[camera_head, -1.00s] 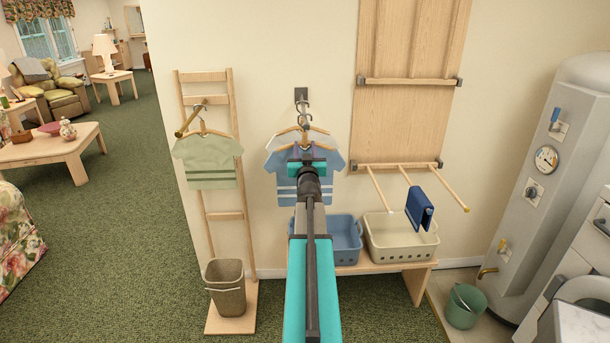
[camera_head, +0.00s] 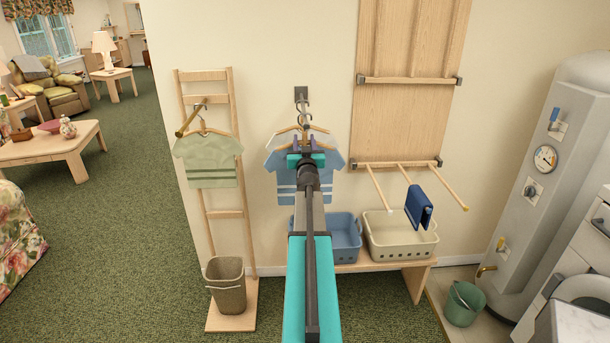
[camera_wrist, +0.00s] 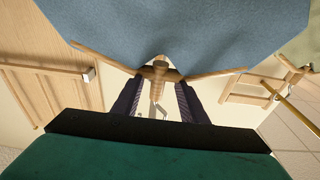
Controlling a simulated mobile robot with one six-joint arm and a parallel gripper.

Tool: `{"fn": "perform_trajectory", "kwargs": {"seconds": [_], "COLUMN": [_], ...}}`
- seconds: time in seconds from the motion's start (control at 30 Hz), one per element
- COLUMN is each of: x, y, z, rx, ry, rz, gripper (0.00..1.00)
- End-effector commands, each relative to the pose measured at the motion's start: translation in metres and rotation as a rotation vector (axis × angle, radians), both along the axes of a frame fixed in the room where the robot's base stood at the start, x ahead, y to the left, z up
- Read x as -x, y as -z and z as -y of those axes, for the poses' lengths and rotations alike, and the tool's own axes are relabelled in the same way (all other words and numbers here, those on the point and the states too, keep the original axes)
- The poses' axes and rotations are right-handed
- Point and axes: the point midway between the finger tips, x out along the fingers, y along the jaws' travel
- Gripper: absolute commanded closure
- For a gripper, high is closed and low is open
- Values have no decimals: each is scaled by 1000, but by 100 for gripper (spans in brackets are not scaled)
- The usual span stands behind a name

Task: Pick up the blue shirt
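The blue shirt (camera_head: 284,180) hangs on a wooden hanger from the wall hook in the head view, with a paler garment (camera_head: 275,158) behind it. In the wrist view the blue shirt (camera_wrist: 190,30) fills the top. Its wooden hanger (camera_wrist: 215,73) spreads across below the cloth. My gripper (camera_head: 304,144) is in front of the shirt's collar and hides part of it. In the wrist view my gripper (camera_wrist: 158,92) is open, with its dark fingers apart on either side of the hanger's neck. I cannot tell whether either finger touches it.
A green shirt (camera_head: 210,182) hangs on the wooden rack at the left. A blue basket (camera_head: 345,247) and a cream basket (camera_head: 400,250) stand on a low bench below. A dark blue cloth (camera_head: 418,207) hangs on wooden rods at the right.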

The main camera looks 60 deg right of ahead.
Motion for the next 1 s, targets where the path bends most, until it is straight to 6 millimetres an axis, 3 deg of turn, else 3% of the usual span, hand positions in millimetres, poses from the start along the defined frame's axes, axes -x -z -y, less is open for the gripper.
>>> {"fn": "perform_trajectory", "kwargs": {"seconds": [0.6,1.0], "x": [-22,-26], "y": [-9,-9], "z": [39,44], "rx": [0,0], "ry": [0,0], "rz": [0,0], "gripper": [61,61]}}
